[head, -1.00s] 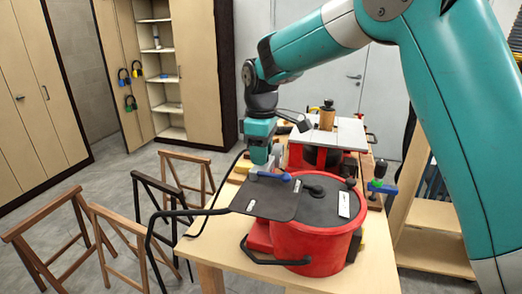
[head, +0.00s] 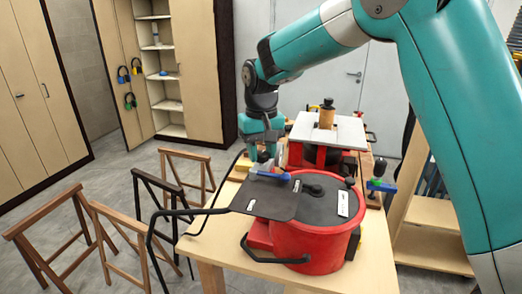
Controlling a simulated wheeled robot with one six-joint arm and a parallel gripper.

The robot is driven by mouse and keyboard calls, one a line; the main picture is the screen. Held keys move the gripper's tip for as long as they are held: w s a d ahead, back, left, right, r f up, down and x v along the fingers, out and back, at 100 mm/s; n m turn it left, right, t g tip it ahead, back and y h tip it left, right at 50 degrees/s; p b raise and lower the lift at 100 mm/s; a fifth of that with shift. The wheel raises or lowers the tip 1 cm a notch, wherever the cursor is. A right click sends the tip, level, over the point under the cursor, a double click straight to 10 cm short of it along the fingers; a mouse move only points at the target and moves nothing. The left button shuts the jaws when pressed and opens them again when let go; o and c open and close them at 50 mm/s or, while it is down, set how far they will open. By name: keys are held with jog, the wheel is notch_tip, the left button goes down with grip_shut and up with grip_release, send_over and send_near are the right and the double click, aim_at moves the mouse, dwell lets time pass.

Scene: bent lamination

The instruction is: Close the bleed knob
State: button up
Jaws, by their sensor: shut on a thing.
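My gripper (head: 264,157) points down at the left rear of a red round pot (head: 305,242) with a dark grey lid. Its jaws are shut on a small part that I take to be the bleed knob, mostly hidden between the fingers. A blue lever (head: 272,176) lies just below and right of the fingertips, above the dark flap at the lid's left. Whether the lever touches the fingers is hard to tell. A black fitting (head: 312,189) sits on the lid.
The pot stands on a light wooden table (head: 210,247). Behind it is a red machine with a grey top (head: 345,134) and a brown bottle-like part (head: 327,116). A blue clamp (head: 381,185) stands at the right.

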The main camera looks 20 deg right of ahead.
aim_at(262, 152)
jog(key=m, duration=0.4)
jog(key=shift+r+m, duration=0.15)
jog(key=shift+m, duration=0.25)
jog(key=m, duration=0.3)
jog(key=shift+w+m, duration=0.1)
jog(key=shift+m, duration=0.2)
jog(key=m, duration=0.4)
jog(key=shift+d, duration=0.1)
jog(key=shift+m+p, duration=0.3)
jog(key=shift+m, duration=1.6)
jog(key=o, duration=0.9)
notch_tip(262, 152, up, 17)
jog(key=b, duration=0.2)
jog(key=shift+r+b, duration=0.15)
jog(key=shift+b, duration=0.25)
